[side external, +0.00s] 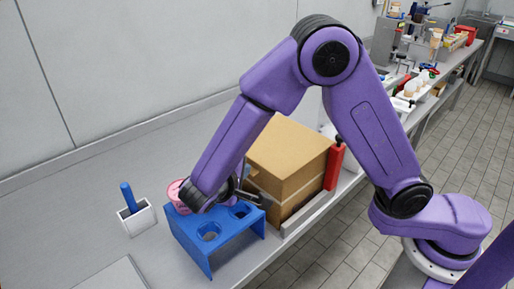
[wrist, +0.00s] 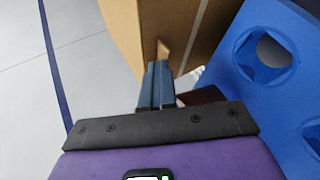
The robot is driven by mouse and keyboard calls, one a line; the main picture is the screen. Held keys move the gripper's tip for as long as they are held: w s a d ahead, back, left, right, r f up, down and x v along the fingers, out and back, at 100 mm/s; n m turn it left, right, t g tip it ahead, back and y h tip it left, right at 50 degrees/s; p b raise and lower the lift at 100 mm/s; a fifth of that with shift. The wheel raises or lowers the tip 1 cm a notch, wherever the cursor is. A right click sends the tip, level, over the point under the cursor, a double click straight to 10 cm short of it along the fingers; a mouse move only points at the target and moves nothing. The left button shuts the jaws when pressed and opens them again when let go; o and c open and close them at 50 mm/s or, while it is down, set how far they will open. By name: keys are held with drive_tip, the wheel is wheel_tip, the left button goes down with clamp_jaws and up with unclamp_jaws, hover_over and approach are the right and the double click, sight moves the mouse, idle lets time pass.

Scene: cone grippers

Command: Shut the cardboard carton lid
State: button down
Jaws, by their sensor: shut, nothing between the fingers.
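The tan cardboard carton (side external: 292,150) stands on the bench behind the blue stand in the side external view. Its broad top panel looks down over the box; I cannot tell whether the lid is fully shut. A pale band runs across its side. In the wrist view the carton (wrist: 185,20) fills the top middle, with a small tan tab (wrist: 163,49) at its side. My gripper (side external: 264,201) is low at the carton's near left side, above the blue stand. In the wrist view my gripper's fingers (wrist: 157,68) are together and empty, pointing at the tab; contact is unclear.
A blue stand with round holes (side external: 211,251) is below my gripper. A pink cup (side external: 177,196) is partly hidden behind my wrist. A white holder with a blue handle (side external: 138,219) stands left. A red block (side external: 334,168) stands against the carton's right side.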

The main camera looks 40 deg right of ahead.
drive_tip(key=w+d+r+v, duration=0.1)
drive_tip(key=r+v, duration=0.1)
drive_tip(key=v, duration=1)
drive_tip(key=s+d+f+n+g+y, duration=0.1)
drive_tip(key=s+d+n+g+y, duration=0.15)
drive_tip(key=d, duration=0.45)
drive_tip(key=s+d+f+n+g+y, duration=0.1)
drive_tip(key=s+d+f+n+y, duration=0.1)
drive_tip(key=s+d+y, duration=0.3)
drive_tip(key=s+d+f+n+g+y, duration=0.2)
drive_tip(key=s+d+y, duration=0.1)
drive_tip(key=s+d, duration=0.7)
drive_tip(key=shift+s+d+n+y, duration=0.2)
drive_tip(key=shift+s+n+y, duration=0.15)
drive_tip(key=shift+s, duration=0.7)
